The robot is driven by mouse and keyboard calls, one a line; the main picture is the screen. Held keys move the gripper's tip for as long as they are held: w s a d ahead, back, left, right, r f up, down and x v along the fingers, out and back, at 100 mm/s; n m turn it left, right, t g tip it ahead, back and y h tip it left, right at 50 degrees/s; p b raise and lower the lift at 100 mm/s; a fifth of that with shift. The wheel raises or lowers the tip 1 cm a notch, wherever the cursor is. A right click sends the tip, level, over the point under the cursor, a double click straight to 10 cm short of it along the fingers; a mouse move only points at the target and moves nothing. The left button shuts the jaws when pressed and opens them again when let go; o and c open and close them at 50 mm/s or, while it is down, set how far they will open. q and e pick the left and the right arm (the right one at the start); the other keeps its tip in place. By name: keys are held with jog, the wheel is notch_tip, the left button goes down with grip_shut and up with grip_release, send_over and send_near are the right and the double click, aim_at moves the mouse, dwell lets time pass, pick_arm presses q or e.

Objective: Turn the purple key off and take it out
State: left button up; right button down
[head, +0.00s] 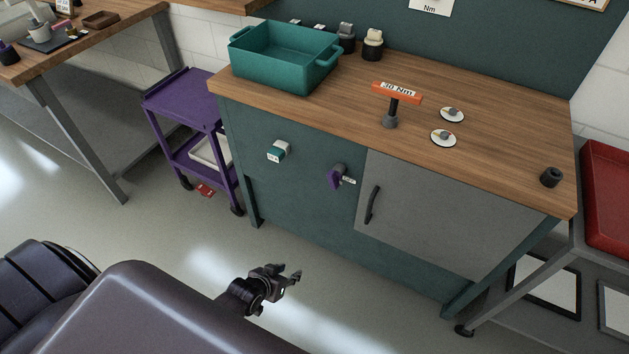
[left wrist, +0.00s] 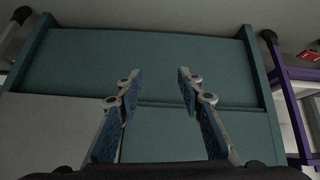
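The purple key (head: 336,179) sits in the teal front panel of the workbench, left of the grey door, with a small white label at its right. My left gripper (head: 292,273) is low in front of the bench, below and left of the key in the head view, and apart from it. In the left wrist view its two fingers (left wrist: 160,77) are spread with nothing between them. That view shows the bench front beyond, but I cannot make out the key there. My right gripper is in neither view.
A teal switch or key with a white tag (head: 278,151) is on the same panel, left of the purple key. The grey door (head: 430,220) has a dark handle (head: 372,204). A purple cart (head: 185,97) stands left of the bench. Open floor lies in front.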

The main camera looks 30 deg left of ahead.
pick_arm(q)
jog(key=w+r+t, duration=0.2)
jog(key=w+r, duration=0.7)
jog(key=r, duration=0.2)
jog(key=n+t+h, duration=0.1)
jog(key=t+h, duration=0.1)
jog(key=t, duration=0.1)
send_near(330, 173)
jog(key=w, duration=0.2)
jog(key=x, duration=0.7)
jog(key=shift+w+d+f, duration=0.15)
jog(key=shift+d+f, duration=0.05)
jog(key=shift+f, duration=0.3)
jog(key=shift+c, duration=0.5)
grip_shut()
